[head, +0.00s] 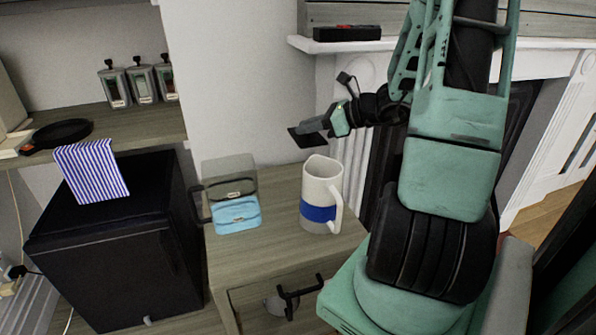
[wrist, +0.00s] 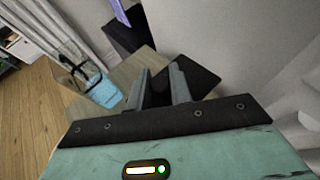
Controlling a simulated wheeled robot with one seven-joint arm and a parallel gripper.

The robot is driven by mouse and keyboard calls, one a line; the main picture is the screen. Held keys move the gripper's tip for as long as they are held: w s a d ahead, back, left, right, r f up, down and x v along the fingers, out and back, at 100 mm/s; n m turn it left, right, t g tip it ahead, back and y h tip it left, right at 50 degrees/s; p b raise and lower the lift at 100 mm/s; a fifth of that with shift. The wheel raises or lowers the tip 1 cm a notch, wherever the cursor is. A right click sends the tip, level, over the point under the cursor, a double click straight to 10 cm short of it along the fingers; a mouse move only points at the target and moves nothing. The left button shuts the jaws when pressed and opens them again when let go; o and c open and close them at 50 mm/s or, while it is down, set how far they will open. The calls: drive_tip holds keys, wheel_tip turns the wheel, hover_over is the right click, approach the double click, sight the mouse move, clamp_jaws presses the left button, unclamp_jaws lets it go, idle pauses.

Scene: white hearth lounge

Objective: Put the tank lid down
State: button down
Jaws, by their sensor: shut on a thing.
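My gripper (head: 314,126) is shut on the tank lid (head: 303,139), a thin dark flat plate. It holds the lid in the air above the back of the small wooden table (head: 278,222). In the wrist view the lid (wrist: 198,80) sits between the fingers of my gripper (wrist: 158,84) and reaches out to the right. The clear tank (head: 228,168) with light blue water stands open on the table, left of and below my gripper. It also shows at the left in the wrist view (wrist: 103,91).
A white jug (head: 322,185) with a blue band stands on the table's right part, below my gripper. Bare tabletop lies between tank and jug and along the front. A wall rises behind.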

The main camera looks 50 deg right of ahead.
wheel_tip(320, 180, down, 13)
drive_tip(key=b, duration=0.2)
drive_tip(key=shift+b, duration=0.35)
drive_tip(key=w, duration=0.1)
drive_tip(key=w+d, duration=0.2)
drive_tip(key=shift+w+f, duration=0.2)
drive_tip(key=shift+f, duration=0.4)
drive_tip(key=shift+f, duration=0.15)
drive_tip(key=c, duration=1.3)
unclamp_jaws()
drive_tip(key=shift+o, duration=0.2)
drive_tip(key=shift+r, duration=0.25)
drive_tip(key=p+v, duration=0.1)
drive_tip(key=v, duration=1.1)
